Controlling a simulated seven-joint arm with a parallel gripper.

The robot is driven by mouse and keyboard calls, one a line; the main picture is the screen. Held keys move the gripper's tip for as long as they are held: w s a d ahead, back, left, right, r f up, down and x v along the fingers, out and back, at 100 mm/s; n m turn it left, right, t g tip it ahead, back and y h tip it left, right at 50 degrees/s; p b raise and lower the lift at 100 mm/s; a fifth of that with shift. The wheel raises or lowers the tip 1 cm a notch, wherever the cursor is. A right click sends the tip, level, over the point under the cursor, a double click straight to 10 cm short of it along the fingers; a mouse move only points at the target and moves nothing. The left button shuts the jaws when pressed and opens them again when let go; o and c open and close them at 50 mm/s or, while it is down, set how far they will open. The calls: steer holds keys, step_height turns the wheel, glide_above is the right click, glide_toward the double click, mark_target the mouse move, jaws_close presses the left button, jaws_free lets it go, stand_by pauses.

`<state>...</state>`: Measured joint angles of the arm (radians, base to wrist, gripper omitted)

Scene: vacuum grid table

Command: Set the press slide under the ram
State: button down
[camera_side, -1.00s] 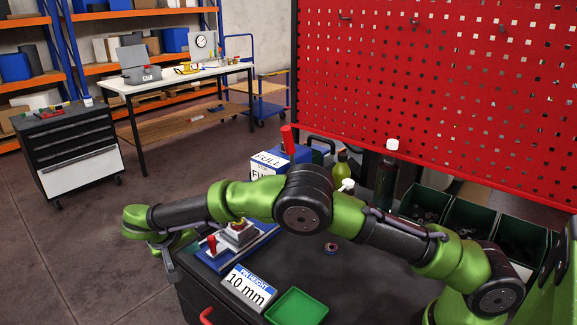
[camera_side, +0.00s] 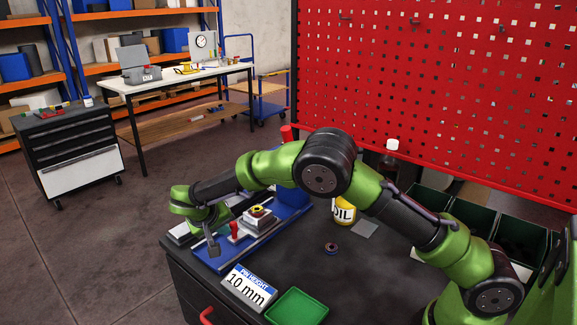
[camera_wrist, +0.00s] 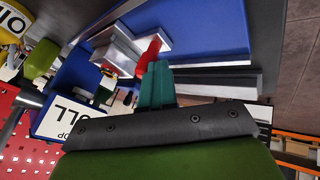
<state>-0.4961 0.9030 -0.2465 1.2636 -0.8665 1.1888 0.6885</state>
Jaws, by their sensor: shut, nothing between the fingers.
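The press slide (camera_side: 258,222), a stepped light-grey block with a small yellow-and-dark part on top, sits on the blue press base (camera_side: 262,246). Its upright red knob (camera_side: 234,231) is at the near left end. My gripper (camera_side: 213,250) is shut and points down just left of the knob. In the wrist view, the teal fingertips (camera_wrist: 157,78) are together, close to the red knob (camera_wrist: 149,54); I cannot tell whether they touch. The blue press body (camera_side: 289,200) stands at the far right end of the base. My arm hides the ram in the side view.
A "PIN HEIGHT 10 mm" sign (camera_side: 247,287) and a green tray (camera_side: 297,307) lie near the front edge. A small ring (camera_side: 331,249) and an oil container (camera_side: 343,211) are to the right.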

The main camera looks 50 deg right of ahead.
mark_target(248, 215)
steer(key=d, duration=0.7)
steer(key=shift+d, duration=0.35)
steer(key=a, duration=0.2)
steer(key=w+a, duration=0.1)
steer(key=a, duration=0.2)
steer(key=shift+w, duration=0.1)
steer(key=v, duration=1)
steer(key=s+d+r+t+y, duration=0.1)
steer(key=s+d+r+y, duration=0.1)
steer(key=s, duration=0.8)
steer(key=s+d+r+t+y, duration=0.1)
steer(key=s+r+y, duration=0.3)
steer(key=s, duration=0.6)
steer(key=s+d+r+t+y, duration=0.2)
steer(key=s+r, duration=0.3)
steer(key=s, duration=0.5)
steer(key=shift+d+y, duration=0.4)
steer(key=shift+d, duration=0.5)
